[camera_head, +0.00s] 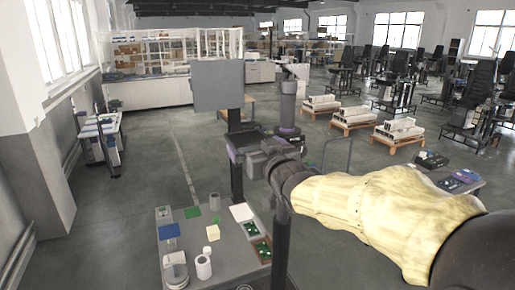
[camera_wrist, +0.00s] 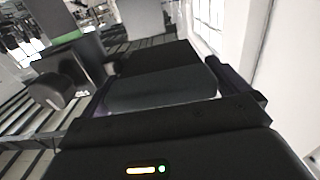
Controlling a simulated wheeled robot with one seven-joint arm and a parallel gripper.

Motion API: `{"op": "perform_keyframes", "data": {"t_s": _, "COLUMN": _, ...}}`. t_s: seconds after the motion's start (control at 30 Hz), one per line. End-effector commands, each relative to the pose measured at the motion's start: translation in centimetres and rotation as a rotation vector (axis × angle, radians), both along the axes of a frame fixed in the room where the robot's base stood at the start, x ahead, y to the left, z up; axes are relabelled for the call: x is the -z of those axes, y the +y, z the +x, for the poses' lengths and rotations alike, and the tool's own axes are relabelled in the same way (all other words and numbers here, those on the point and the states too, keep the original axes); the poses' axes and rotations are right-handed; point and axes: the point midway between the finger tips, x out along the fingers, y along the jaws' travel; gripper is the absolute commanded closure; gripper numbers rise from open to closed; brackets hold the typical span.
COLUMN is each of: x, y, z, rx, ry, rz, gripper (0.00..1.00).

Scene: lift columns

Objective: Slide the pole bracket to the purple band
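The pole is a dark upright post (camera_head: 236,182) with a grey panel at its top in the head view. My gripper (camera_head: 238,148) is at the post, at the height of a dark bracket (camera_head: 242,138) just below the panel. In the wrist view, a dark block (camera_wrist: 160,90), which looks like part of the bracket, lies between the fingers of my gripper (camera_wrist: 170,98). Whether they press on it is unclear. A black knob (camera_wrist: 48,92) sits to its left, and a green band (camera_wrist: 66,38) shows beyond. I cannot make out the purple band; purple near the gripper looks like finger edges.
A grey panel (camera_head: 219,86) stands above the bracket, close to my gripper. A grey table (camera_head: 185,240) with cups, cards and green boards is below left. Pallets with white blocks (camera_head: 342,114) stand behind right.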

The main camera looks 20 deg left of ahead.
Motion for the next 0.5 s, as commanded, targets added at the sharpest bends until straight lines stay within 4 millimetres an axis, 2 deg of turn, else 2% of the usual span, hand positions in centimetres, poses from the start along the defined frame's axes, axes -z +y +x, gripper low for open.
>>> {"op": "perform_keyframes", "data": {"t_s": 0.27, "x": 0.3, "y": -0.8, "z": -0.8, "rx": 0.002, "ry": 0.003, "rz": -0.001, "gripper": 0.00}}
{"op": "perform_keyframes", "data": {"t_s": 0.5, "x": 0.5, "y": -2.9, "z": -3.4, "rx": 0.003, "ry": 0.001, "rz": -0.001, "gripper": 0.00}}
